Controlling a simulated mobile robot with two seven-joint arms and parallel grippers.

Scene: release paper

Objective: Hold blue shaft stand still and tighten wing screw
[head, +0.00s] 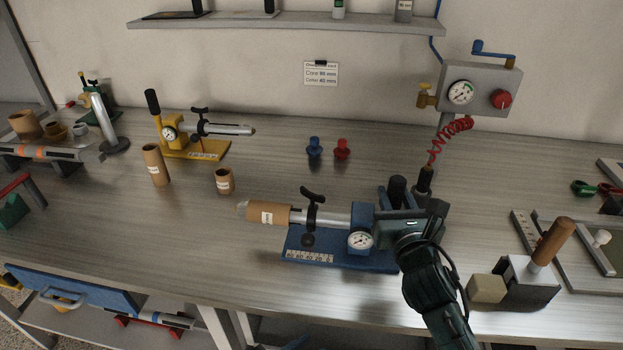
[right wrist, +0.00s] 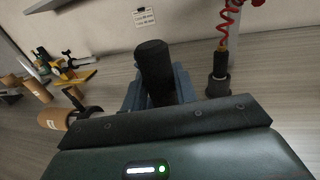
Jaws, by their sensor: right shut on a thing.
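The blue shaft stand (head: 380,264) is on the bench, with a round gauge and a metal shaft pointing left. A brown cardboard core (head: 268,213) is on the shaft's left part. The dark wing screw (head: 312,194) stands up on the collar around the shaft, right of the core. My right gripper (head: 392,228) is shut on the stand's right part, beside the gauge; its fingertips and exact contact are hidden. In the right wrist view, the stand's black handle (right wrist: 154,68) rises beyond the gripper. My left gripper is not in view.
A yellow stand (head: 200,150) and loose cardboard cores (head: 155,165) are at the back left. Blue and red plugs (head: 342,149) stand behind the blue stand. A red coiled hose (head: 452,137) hangs from the wall box. A wooden-handled block (head: 528,280) is at right.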

